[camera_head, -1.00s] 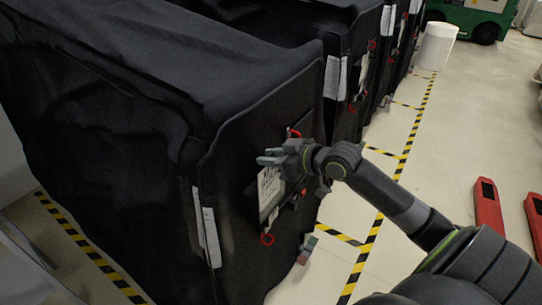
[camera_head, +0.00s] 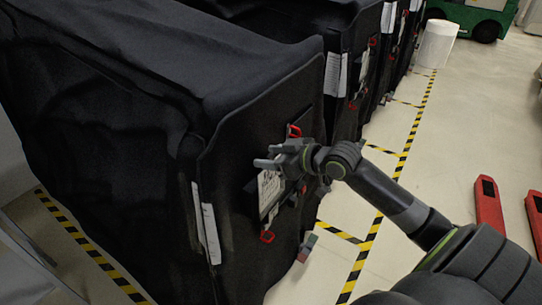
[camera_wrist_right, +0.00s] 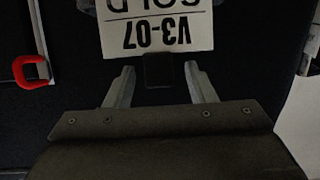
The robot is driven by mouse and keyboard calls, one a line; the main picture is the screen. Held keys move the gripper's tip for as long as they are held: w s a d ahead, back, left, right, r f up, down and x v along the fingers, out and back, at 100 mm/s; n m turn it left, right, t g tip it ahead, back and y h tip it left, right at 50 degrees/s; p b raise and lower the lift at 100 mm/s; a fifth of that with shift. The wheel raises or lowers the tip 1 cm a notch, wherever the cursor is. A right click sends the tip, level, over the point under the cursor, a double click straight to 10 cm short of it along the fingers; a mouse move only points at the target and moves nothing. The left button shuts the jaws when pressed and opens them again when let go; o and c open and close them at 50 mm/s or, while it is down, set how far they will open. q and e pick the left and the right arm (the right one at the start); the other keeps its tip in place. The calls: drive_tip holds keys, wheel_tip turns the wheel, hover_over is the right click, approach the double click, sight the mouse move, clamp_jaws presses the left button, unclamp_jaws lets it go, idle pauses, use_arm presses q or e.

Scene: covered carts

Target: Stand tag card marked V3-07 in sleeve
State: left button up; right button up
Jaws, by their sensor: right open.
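The white tag card (camera_head: 268,192) stands against the dark end face of the nearest covered cart (camera_head: 225,150). My left gripper is not in view.
Red clips (camera_head: 267,237) mark the dark board on the cart. White papers (camera_head: 206,233) hang at the cart's corner. More covered carts stand behind. Open floor with yellow-black tape (camera_head: 404,155) and red forks (camera_head: 488,205) lies to the right.

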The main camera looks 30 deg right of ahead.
drive_tip(key=shift+s+d+r, duration=0.25)
drive_tip(key=shift+s+d, duration=0.1)
drive_tip(key=shift+s, duration=0.25)
drive_tip(key=p+v, duration=1.1)
drive_tip(key=v, duration=0.5)
drive_tip(key=shift+a+r, duration=0.15)
drive_tip(key=shift+a, duration=0.05)
